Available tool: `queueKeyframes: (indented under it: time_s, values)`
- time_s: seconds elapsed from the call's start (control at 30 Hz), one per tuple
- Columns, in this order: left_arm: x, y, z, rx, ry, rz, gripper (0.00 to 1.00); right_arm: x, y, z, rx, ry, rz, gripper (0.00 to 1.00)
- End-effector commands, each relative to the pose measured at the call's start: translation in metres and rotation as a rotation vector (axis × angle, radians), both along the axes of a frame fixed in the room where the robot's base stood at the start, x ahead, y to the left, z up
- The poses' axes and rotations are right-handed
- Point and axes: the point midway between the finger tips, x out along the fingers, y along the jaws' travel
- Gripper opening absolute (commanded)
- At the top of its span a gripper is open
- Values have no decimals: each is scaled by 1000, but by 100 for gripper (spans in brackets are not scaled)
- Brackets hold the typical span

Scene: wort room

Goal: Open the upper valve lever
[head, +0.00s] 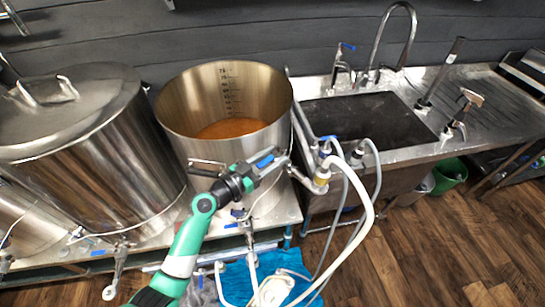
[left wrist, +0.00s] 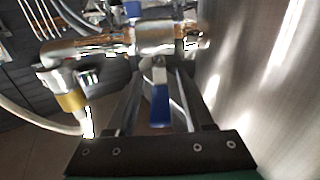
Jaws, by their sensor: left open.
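My left gripper (head: 268,167) is open beside the open steel kettle, at the height of its upper fittings. A blue valve lever (left wrist: 160,105) hangs from a steel valve body (left wrist: 155,38) in the left wrist view. The lever lies between my two spread fingers (left wrist: 158,100), with gaps at its sides. In the head view a blue lever (head: 265,160) shows right at the fingers, partly covered by them. Whether either finger touches the lever I cannot tell. My right gripper is out of view.
The open kettle (head: 175,108) holds amber liquid, and its wall is close on the right in the left wrist view. A lidded kettle (head: 105,160) stands left. A sink (head: 365,115) is behind right.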

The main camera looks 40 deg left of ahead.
Motion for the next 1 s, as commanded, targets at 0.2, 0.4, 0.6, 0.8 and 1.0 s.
queueKeyframes:
  time_s: [0.2,0.4,0.6,0.8,1.0]
  values:
    - [0,0,0,0,0,0,31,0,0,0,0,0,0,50]
    - [0,0,0,0,0,0,0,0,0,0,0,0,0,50]
    - [-1,0,0,0,-1,0,0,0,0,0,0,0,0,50]
    - [-1,0,0,0,-1,0,0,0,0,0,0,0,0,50]
    - [-1,0,0,0,-1,0,0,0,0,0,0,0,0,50]
